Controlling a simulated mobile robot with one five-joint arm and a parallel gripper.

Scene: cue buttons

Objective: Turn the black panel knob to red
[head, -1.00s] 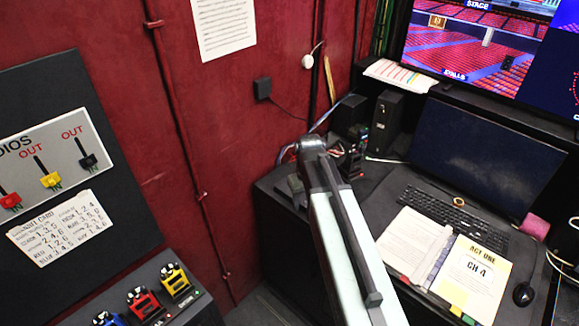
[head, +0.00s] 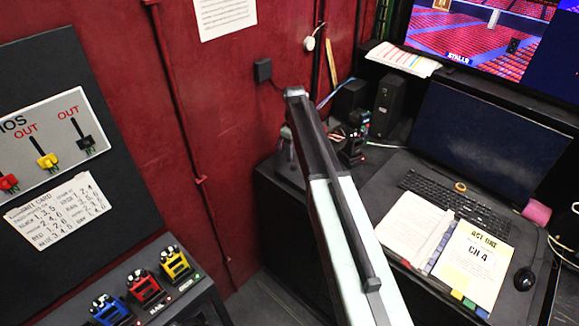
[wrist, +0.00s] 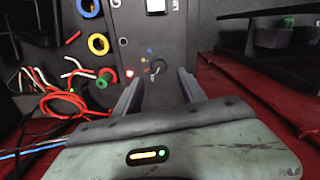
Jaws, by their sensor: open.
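In the wrist view, a small knob (wrist: 157,67) sits on the face of a dark panel (wrist: 172,30). Small coloured marks, including blue and orange ones, lie near it, and a red glowing spot (wrist: 129,73) is to its left. The pointing direction of the knob is too small to tell. My gripper (wrist: 160,79) is open and empty, its two fingers apart, with the knob showing between and beyond the fingertips. I cannot make out the knob or my gripper in the head view.
Coloured rings (wrist: 98,44) and loose red cables (wrist: 62,103) lie left of my gripper in the wrist view. In the head view, my arm reaches past a desk with a keyboard (head: 455,203) and a red wall (head: 235,130).

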